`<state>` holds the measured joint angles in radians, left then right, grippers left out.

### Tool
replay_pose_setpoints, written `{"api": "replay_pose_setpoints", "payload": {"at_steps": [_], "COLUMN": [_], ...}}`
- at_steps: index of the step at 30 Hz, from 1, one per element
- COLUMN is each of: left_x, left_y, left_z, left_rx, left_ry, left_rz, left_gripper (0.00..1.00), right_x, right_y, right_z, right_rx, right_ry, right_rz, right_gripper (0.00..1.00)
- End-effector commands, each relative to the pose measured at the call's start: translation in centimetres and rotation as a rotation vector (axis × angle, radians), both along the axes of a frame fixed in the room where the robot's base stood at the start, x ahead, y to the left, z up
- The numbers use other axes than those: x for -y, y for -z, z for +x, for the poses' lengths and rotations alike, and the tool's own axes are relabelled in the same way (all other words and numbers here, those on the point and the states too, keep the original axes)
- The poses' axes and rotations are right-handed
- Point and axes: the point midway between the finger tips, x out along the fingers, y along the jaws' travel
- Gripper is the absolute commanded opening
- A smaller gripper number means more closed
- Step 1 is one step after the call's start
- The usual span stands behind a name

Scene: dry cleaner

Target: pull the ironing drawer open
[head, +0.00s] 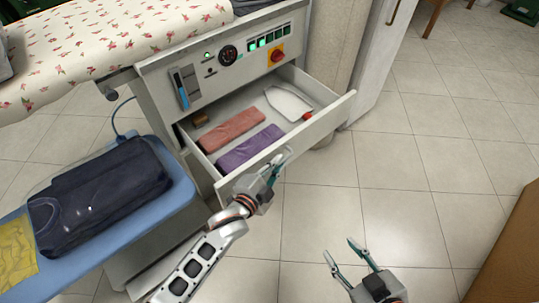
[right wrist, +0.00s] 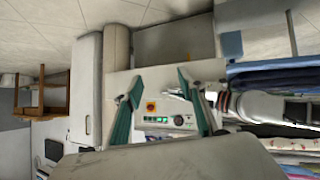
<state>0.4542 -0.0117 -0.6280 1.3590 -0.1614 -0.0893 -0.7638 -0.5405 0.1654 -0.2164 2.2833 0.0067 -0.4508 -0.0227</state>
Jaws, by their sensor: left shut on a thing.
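The ironing drawer (head: 322,122) stands well out of the pale grey ironing unit, below its control panel. Inside lie a folded salmon cloth (head: 233,129), a folded purple cloth (head: 249,147) and a white scoop-like thing (head: 288,103) with a red end. My left gripper (head: 277,166) is at the middle of the drawer's front and is shut on its handle, which the fingers mostly hide. My right gripper (head: 357,252) is open and empty above the floor, to the right of the drawer and apart from it. Its open fingers also show in the right wrist view (right wrist: 160,78).
The control panel (head: 228,53) has a gauge, green buttons and a red knob. A flowered ironing board (head: 105,42) is at upper left. A dark folded garment (head: 100,192) lies on a blue surface at left. The tiled floor (head: 420,190) at right is clear.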

Motion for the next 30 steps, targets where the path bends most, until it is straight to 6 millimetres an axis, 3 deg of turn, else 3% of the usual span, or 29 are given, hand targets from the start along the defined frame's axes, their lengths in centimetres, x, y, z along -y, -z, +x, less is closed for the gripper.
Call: {"api": "replay_pose_setpoints", "payload": {"at_steps": [9, 21, 22, 23, 30], "left_x": [1.0, 1.1, 1.1, 1.1, 1.1], "left_y": [0.0, 0.1, 0.1, 0.1, 0.0], "left_z": [-1.4, -1.5, -1.5, -1.5, -1.5], "left_rx": [0.000, -0.001, -0.001, -0.001, 0.000], "left_ry": [0.000, 0.000, 0.000, 0.000, 0.000], "left_rz": [0.000, 0.001, 0.001, 0.001, 0.000], "left_gripper": [0.00, 0.00, 0.13, 0.15, 0.15], "right_x": [0.1, 0.0, 0.0, 0.0, 0.0], "right_y": [0.5, 0.1, 0.1, 0.0, -0.1], "right_z": [-0.7, -0.2, -0.2, -0.2, -0.1], "right_rx": [-0.016, -0.003, -0.003, -0.003, 0.000], "right_ry": [-0.003, -0.003, -0.003, -0.003, -0.004], "right_rz": [-0.007, -0.004, -0.004, -0.003, -0.002], "right_gripper": [0.40, 0.40, 0.40, 0.40, 0.40]}}
